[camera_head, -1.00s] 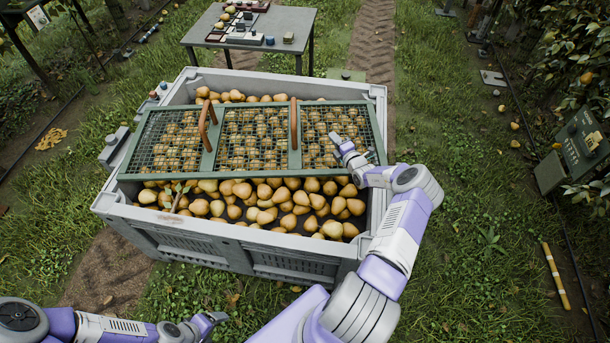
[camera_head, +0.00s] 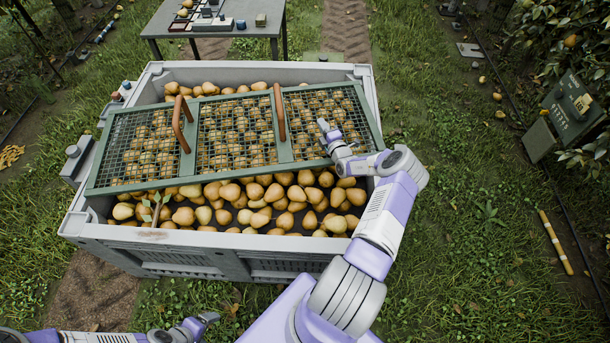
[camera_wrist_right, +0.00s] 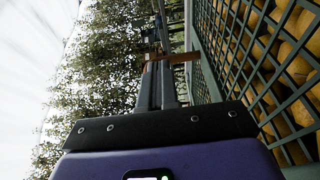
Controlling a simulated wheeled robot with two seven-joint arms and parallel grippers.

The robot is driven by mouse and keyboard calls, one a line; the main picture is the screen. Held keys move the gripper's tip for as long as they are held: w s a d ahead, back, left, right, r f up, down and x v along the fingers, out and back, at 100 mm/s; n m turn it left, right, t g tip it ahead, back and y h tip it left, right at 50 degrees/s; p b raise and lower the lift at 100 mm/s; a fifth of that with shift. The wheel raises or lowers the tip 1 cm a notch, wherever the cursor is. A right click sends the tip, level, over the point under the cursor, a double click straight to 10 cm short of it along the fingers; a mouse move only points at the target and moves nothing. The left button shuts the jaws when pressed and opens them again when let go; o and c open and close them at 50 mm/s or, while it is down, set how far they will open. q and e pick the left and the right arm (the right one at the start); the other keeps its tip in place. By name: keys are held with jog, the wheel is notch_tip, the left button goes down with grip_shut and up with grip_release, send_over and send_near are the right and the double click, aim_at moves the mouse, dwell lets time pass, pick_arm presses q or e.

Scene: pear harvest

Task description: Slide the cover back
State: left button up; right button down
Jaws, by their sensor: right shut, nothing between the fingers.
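The cover (camera_head: 188,170) is a green-framed mesh lid with two brown handles. It lies skewed across the grey bin (camera_head: 200,236), its left end nearer me. Pears (camera_head: 260,212) show through the mesh and uncovered along the near side; a narrower strip shows at the back. My right gripper (camera_head: 323,127) is shut and empty over the cover's right panel, right of the right handle (camera_head: 280,112). In the right wrist view, its fingers (camera_wrist_right: 161,75) run beside the mesh, with a brown handle (camera_wrist_right: 172,57) beyond. Contact is unclear. My left gripper (camera_head: 208,320) is low in front of the bin; its jaws are unclear.
A grey table (camera_head: 250,27) with small items stands behind the bin. A small grey box (camera_head: 76,160) is at the bin's left side. A green sign box (camera_head: 570,110) and a yellow stick (camera_head: 555,242) are on the right. Grass right of the bin is mostly open.

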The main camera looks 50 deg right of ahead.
send_over(302, 168)
jog(key=a+v, duration=0.1)
jog(key=v, duration=0.3)
notch_tip(302, 168, down, 10)
jog(key=b, duration=0.5)
jog(key=shift+d+f+b, duration=0.1)
jog(key=shift+d+b, duration=0.15)
jog(key=shift+b, duration=0.1)
jog(key=shift+w+d, duration=0.15)
jog(key=shift+d, duration=0.1)
jog(key=shift+d, duration=0.1)
